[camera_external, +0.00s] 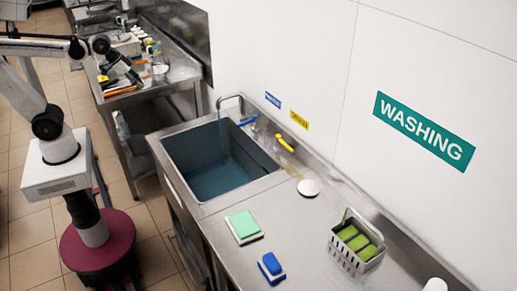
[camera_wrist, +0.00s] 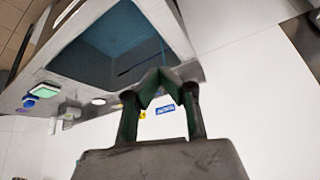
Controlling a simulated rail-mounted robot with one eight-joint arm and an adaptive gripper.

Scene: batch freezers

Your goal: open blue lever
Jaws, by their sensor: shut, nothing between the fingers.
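The blue lever (camera_external: 248,120) sits on the back ledge of the sink, just right of the curved faucet (camera_external: 232,98). A yellow lever (camera_external: 284,143) is farther right on the same ledge. In the external view my gripper (camera_external: 132,76) is at the upper left, well left of the blue lever. In the wrist view my gripper (camera_wrist: 158,76) has its fingertips together with nothing held, and the sink basin (camera_wrist: 100,45) is beyond them. I cannot make out the blue lever there; the fingers cover part of the ledge.
A green sponge (camera_external: 243,226), blue sponge (camera_external: 271,267) and grey basket (camera_external: 357,240) stand on the counter at the front right. Blue (camera_external: 272,100) and yellow (camera_external: 299,120) labels are on the wall above the ledge. A cluttered steel table (camera_external: 160,85) stands at the back left.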

